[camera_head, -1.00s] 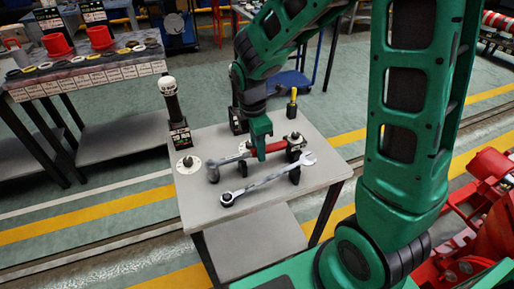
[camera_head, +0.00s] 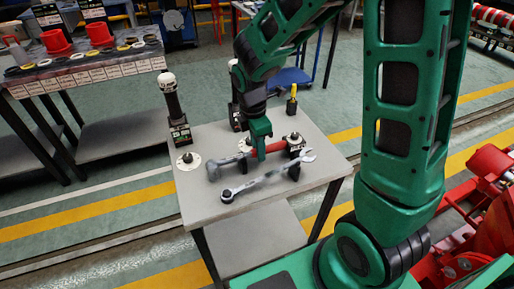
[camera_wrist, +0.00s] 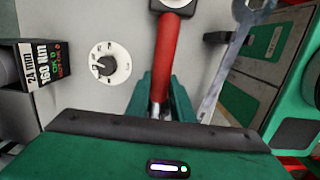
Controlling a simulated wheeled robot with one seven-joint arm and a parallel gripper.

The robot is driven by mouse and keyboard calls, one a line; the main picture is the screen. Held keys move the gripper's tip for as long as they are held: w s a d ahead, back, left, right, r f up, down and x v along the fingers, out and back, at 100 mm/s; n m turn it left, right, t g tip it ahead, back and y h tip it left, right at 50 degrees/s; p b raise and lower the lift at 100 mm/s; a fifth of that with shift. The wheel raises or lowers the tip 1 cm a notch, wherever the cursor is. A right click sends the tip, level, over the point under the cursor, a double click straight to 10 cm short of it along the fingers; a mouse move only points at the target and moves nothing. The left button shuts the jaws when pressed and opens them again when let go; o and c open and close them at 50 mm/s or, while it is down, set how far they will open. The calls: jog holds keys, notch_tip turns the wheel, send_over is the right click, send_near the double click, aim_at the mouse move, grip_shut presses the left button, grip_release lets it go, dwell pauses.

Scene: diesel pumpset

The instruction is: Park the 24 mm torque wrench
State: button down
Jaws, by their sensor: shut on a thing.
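The torque wrench has a red handle (camera_head: 268,147) and a grey head (camera_head: 217,167) toward the left of the grey table (camera_head: 230,210). My gripper (camera_head: 259,150) points down over it and is shut on the handle. In the wrist view, the red handle (camera_wrist: 170,60) runs up from between my green fingers (camera_wrist: 160,103). The wrench lies level, low over the table; I cannot tell whether it touches its supports. A black block (camera_wrist: 42,68) marked 24 mm and 160 Nm stands at the left of the wrist view.
A silver combination spanner (camera_head: 262,182) lies on dark rests along the near side, close beside the torque wrench. A black post with a white top (camera_head: 172,98) stands at the table's far left. A white marked disc (camera_wrist: 110,63) and a yellow-handled tool (camera_head: 292,97) are nearby.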

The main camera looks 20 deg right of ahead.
jog(key=c, duration=1.5)
grip_release()
jog(key=shift+o, duration=0.2)
notch_tip(320, 180, up, 11)
jog(key=a, duration=0.1)
jog(key=shift+f, duration=0.2)
jog(key=s+d+r+m, duration=0.1)
jog(key=s+d+m, duration=0.8)
jog(key=s+m, duration=0.2)
jog(key=s+d+r+m+y, duration=0.1)
jog(key=s+d+m, duration=0.8)
jog(key=s+m, duration=0.3)
jog(key=shift+d+m, duration=0.2)
jog(key=shift+m, duration=0.4)
